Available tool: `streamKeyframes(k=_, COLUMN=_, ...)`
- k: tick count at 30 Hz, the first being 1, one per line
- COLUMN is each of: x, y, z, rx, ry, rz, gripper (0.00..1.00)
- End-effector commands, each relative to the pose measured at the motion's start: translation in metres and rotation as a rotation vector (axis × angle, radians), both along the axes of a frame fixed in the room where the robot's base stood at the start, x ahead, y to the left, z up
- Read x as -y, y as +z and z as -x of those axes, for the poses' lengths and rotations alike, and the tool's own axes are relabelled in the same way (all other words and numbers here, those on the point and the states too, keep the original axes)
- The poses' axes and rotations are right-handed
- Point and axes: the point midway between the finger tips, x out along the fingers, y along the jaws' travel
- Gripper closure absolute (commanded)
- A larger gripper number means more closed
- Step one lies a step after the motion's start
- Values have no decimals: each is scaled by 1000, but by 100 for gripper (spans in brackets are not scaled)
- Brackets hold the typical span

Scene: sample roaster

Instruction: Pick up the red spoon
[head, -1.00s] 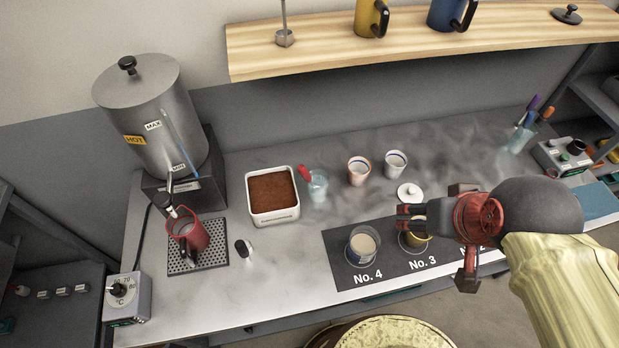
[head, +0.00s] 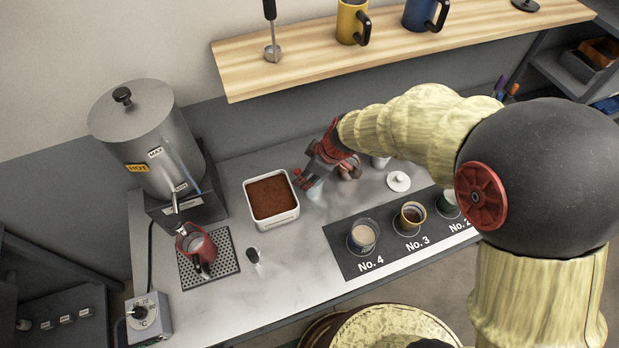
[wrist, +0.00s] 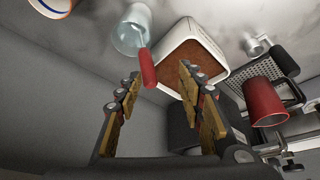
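The red spoon (wrist: 147,68) leans in a clear glass (wrist: 131,30), its red handle sticking out over the rim. In the wrist view the handle's end appears between the fingertips of my open gripper (wrist: 158,82), with no clear contact. In the head view my gripper (head: 312,172) is over the counter at the glass (head: 315,190), right of the white container. It partly hides the glass, and the red handle (head: 298,174) is hard to separate from my gripper there.
A white container of brown powder (head: 271,214) stands close left of the glass. Cups stand behind my gripper, partly hidden. A red pitcher (head: 195,244) sits on a drip grate at left. A wooden shelf (head: 310,63) runs above the counter.

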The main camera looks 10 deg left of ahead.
Motion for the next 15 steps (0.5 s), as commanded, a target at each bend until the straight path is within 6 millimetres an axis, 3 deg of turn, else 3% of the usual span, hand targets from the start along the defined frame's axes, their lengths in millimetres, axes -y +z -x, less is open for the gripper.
streamKeyframes(k=8, x=-2, y=3, z=-13, rx=129, ry=200, rz=34, gripper=62)
streamKeyframes(k=15, x=-10, y=-19, z=-18, rx=132, ry=209, rz=37, gripper=62)
